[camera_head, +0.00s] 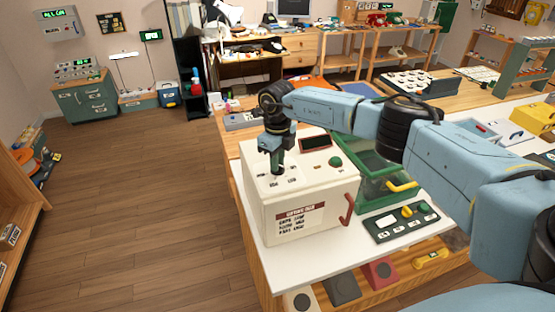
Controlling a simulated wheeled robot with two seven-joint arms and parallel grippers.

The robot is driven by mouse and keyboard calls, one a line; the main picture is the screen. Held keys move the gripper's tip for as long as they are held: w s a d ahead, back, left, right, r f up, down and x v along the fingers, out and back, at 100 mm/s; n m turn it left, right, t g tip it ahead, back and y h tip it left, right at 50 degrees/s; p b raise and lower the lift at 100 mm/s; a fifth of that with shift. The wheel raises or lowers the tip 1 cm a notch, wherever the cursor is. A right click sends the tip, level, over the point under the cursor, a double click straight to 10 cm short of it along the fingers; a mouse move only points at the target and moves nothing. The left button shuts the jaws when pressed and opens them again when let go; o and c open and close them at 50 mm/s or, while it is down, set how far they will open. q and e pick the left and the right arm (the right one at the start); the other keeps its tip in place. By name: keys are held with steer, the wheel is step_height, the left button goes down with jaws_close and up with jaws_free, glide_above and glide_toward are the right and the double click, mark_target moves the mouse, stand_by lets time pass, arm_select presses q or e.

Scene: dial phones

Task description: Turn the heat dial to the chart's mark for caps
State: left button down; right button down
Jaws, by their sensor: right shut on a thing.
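A cream box-shaped machine (268,212) stands on the white-topped table and has a red handle (347,210) on its front. A chart (298,219) with a dark red header and several lines is on its front; the top line seems to read "CAPS LOW", but the print is small. My right gripper (277,170) points down onto the white dial plate (263,181) on top of the machine. It is shut on the heat dial, which the fingers mostly hide. Small labels show around it, too small to read surely. My left gripper is not in view.
A dark display (315,143) and a green knob (336,162) are also on the machine's top. A green glass-sided box (375,178) with a yellow handle stands just right. A dark green control panel (402,222) lies in front of it. Open floor lies left.

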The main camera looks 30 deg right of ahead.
steer(key=shift+m, duration=0.6)
steer(key=c, duration=1.4)
jaws_free()
steer(key=shift+c, duration=0.2)
steer(key=shift+r, duration=0.1)
step_height(320, 180, up, 13)
steer(key=b, duration=0.2)
steer(key=shift+r, duration=0.15)
steer(key=shift+a, duration=0.1)
